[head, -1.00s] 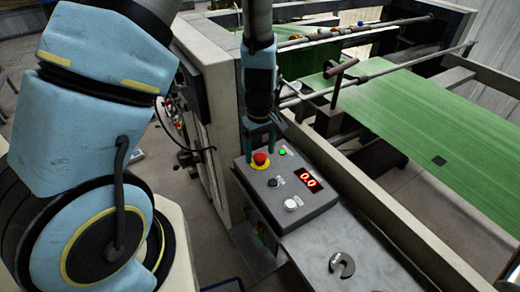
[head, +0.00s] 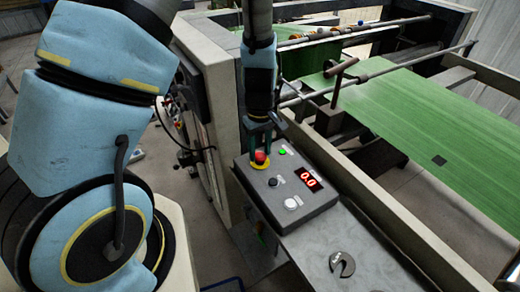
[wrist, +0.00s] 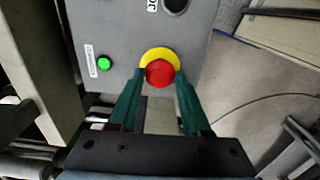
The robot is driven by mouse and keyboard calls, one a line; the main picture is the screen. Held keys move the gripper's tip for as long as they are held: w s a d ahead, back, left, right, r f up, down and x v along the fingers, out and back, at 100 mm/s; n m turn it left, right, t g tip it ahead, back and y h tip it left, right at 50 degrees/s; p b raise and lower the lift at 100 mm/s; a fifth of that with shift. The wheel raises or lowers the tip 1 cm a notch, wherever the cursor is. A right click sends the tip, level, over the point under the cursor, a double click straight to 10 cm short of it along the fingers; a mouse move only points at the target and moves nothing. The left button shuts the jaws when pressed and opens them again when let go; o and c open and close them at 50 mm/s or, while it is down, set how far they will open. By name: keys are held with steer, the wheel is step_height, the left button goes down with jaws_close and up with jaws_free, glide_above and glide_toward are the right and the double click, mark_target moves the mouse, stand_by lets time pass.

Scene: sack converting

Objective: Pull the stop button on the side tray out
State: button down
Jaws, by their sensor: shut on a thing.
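The red stop button (head: 260,157) sits on its yellow ring at the left back corner of the grey control box (head: 318,207) on the side tray (head: 310,245). In the wrist view the red button (wrist: 159,73) lies between the tips of my two green fingers, with the yellow ring (wrist: 160,53) showing behind it. My gripper (head: 260,150) points down over the button and is shut on it. The finger contact is partly hidden in the head view.
The box also carries a lit green lamp (head: 282,152), a black knob (head: 273,182), a white button (head: 291,203) and a red display reading 0.0 (head: 308,179). A slotted grey disc (head: 342,264) lies on the tray. Green sheet (head: 430,125) runs behind the frame rail.

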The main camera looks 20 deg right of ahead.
mark_target(260, 155)
steer(key=shift+r, duration=0.1)
stand_by(0.7)
steer(key=shift+r+p, duration=0.4)
steer(key=shift+r, duration=0.1)
steer(key=shift+c, duration=1.7)
jaws_free()
steer(key=shift+f, duration=0.1)
step_height(260, 155, up, 11)
steer(key=b, duration=0.2)
steer(key=shift+f, duration=0.1)
steer(key=w+a+r+m+t, duration=0.1)
steer(key=a+r+m, duration=0.2)
steer(key=a, duration=2.2)
steer(key=shift+a+r+t, duration=0.3)
steer(key=shift+a+r, duration=0.05)
steer(key=shift+r, duration=0.3)
